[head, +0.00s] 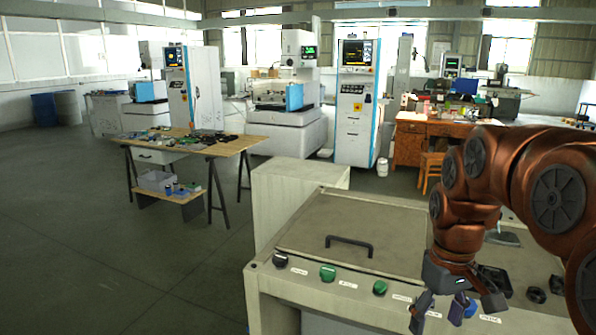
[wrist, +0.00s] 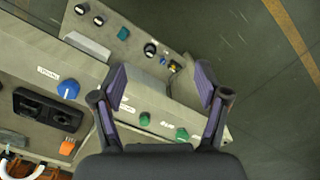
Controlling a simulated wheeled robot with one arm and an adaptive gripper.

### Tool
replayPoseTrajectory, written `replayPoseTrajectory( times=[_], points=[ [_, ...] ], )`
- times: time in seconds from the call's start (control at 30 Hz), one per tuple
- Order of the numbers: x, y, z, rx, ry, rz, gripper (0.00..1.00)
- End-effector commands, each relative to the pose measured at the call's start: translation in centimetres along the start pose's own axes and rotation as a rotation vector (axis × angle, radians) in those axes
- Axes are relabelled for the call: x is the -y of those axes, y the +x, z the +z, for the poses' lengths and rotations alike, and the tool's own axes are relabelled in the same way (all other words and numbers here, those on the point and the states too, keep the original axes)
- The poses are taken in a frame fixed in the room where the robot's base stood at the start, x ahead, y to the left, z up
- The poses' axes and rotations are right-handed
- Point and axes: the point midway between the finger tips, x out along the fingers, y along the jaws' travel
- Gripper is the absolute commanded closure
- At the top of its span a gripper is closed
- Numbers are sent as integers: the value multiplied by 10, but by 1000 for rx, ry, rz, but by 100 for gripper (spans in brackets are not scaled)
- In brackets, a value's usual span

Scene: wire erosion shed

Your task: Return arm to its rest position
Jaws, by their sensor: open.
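My copper-coloured arm reaches in from the right in the head view and bends down to my gripper (head: 455,308). The gripper hangs over the front control edge of a beige machine cabinet (head: 300,222). In the wrist view my gripper (wrist: 162,85) has its two purple-padded fingers spread wide apart. Nothing is between them except the view of the panel and floor below. In the head view the arm and gripper hide part of the cabinet's right side and some of its controls.
The cabinet top carries a black handle (head: 349,246); its front edge has a green knob (head: 328,272) and several others. The wrist view shows a blue knob (wrist: 68,90) and a black recessed fitting (wrist: 48,109). A wooden worktable (head: 240,143) stands back left. Open floor lies at left.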

Motion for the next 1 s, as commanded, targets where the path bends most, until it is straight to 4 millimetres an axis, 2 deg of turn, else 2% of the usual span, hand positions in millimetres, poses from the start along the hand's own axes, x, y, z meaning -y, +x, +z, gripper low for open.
replayPoseTrajectory(
  times=[0.1,0.3,0.6,0.8,1.0],
  points=[
    [24,7,29,16,29,0,26],
    [58,27,77,40,94,1,26],
    [94,64,151,72,205,9,26],
    [105,80,178,81,253,12,26],
    [107,84,183,82,265,13,26]
  ],
)
